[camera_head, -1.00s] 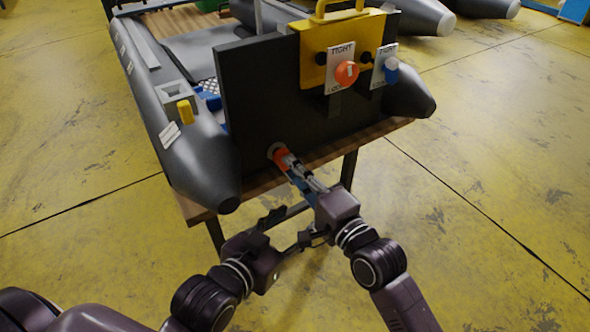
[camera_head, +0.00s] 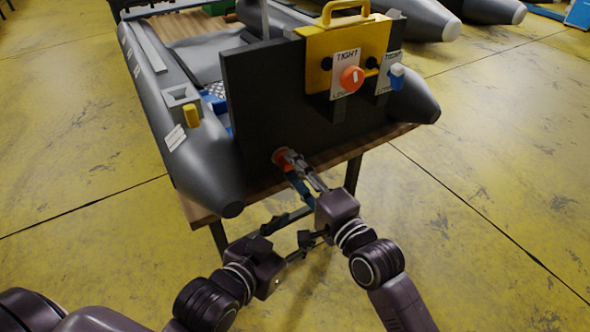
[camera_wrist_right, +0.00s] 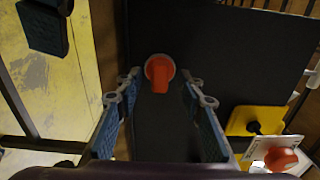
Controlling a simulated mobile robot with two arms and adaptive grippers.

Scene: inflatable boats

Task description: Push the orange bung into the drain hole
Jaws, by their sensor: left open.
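The orange bung (camera_head: 280,156) is at the drain hole low in the dark transom (camera_head: 265,105). In the right wrist view the bung (camera_wrist_right: 160,76) shows a round rim against the board and a raised grip tab; how deep it sits cannot be told. My right gripper (camera_head: 295,165) is at the bung. In the wrist view its fingers (camera_wrist_right: 158,88) stand apart on either side of the tab, with gaps. My left gripper (camera_head: 283,238) is open and empty, lower and nearer, below the right gripper.
Grey boat tubes (camera_head: 190,145) flank the board. A wooden table (camera_head: 335,153) carries the boat. The yellow floor at right is clear.

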